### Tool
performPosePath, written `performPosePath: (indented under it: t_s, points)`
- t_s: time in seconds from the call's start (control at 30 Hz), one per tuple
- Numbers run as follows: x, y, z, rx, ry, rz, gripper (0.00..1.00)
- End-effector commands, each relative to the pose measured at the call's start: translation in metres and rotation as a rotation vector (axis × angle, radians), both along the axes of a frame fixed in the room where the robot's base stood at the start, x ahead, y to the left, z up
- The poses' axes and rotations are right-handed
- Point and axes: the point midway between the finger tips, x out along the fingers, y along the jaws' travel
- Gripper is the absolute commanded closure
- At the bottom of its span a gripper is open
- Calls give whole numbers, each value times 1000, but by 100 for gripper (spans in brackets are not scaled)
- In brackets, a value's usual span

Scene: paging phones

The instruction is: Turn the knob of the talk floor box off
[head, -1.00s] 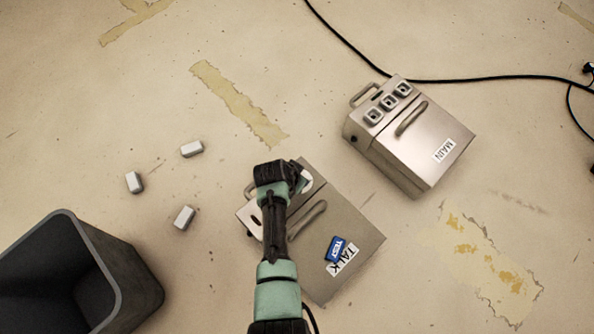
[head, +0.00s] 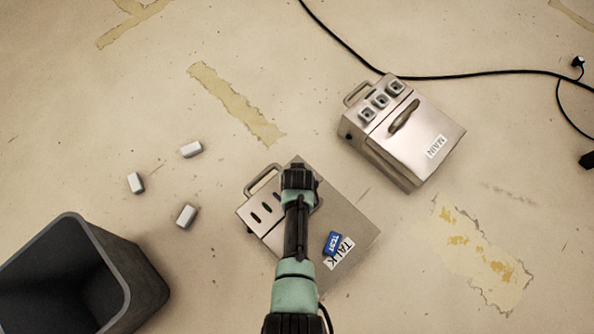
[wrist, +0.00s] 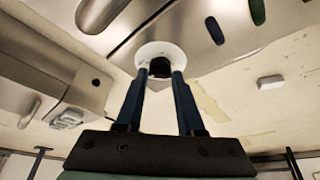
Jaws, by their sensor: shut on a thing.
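The talk floor box (head: 345,212) is a metal box with a white TALK label (head: 339,254), lying tilted in the picture at lower middle in the head view. My gripper (wrist: 160,74) is over its upper part and hides the knob in the head view. In the wrist view, a dark knob (wrist: 159,66) sits on a round white plate (wrist: 176,50) on the box face. The two blue fingers are shut on this knob, one on each side. The knob's exact angle cannot be told.
The MAIN box (head: 420,142) stands to the upper right, with several square switches. Several small white blocks (head: 186,215) and a dark grey bin (head: 128,272) are at left. A black cable (head: 470,77) crosses the top right.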

Motion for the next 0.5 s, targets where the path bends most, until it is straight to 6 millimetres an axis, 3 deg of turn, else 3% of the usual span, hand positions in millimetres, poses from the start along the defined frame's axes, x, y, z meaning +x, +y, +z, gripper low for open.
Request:
performPosePath:
  t_s: [0.37,0.4,0.5]
  points:
    - [-1,0,-1,-2,4,9,100]
    - [-1,0,-1,-1,4,8,61]
    - [-1,0,-1,-2,4,8,43]
